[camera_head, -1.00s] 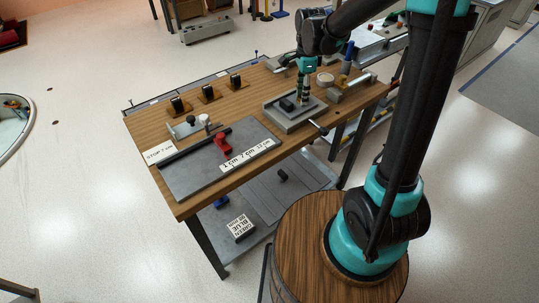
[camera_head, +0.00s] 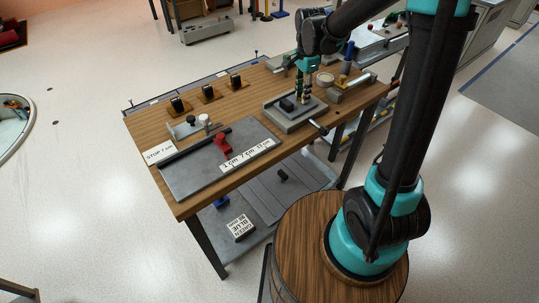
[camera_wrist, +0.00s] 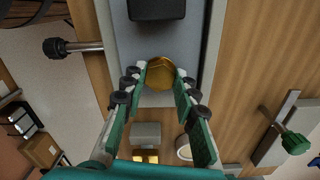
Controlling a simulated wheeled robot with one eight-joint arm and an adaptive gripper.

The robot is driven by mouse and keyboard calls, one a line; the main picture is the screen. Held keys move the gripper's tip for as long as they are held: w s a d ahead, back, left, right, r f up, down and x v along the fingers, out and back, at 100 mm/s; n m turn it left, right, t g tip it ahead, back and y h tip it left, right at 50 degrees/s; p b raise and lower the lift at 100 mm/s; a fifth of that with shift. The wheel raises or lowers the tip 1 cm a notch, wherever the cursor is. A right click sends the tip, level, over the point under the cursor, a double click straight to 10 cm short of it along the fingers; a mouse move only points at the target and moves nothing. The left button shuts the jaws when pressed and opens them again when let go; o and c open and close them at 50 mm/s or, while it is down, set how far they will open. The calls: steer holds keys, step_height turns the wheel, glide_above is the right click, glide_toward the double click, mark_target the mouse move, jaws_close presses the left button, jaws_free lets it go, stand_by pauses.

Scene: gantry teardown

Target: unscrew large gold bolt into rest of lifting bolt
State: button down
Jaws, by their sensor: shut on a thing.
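The large gold bolt (camera_wrist: 160,75) shows its round gold head in the wrist view, over the grey plate of a fixture. My gripper (camera_wrist: 161,70) has its two green-backed fingers on either side of the head and is shut on it. In the head view, my gripper (camera_head: 302,98) points straight down at the grey fixture (camera_head: 286,124) on the wooden bench, and its fingers hide the bolt there. The bolt's shank and thread are hidden below the head. I cannot make out a rest for the bolt.
A black block (camera_wrist: 156,9) stands on the fixture close beside the bolt. A dark-knobbed rod (camera_wrist: 80,47) sticks out from the fixture's side. A round white-topped cup (camera_head: 325,79) stands near my gripper. A grey board with a red piece (camera_head: 222,144) lies left on the bench (camera_head: 245,108).

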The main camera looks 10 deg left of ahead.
steer(key=shift+n, duration=1.6)
steer(key=n, duration=0.3)
steer(key=shift+n, duration=0.3)
steer(key=shift+n, duration=1.5)
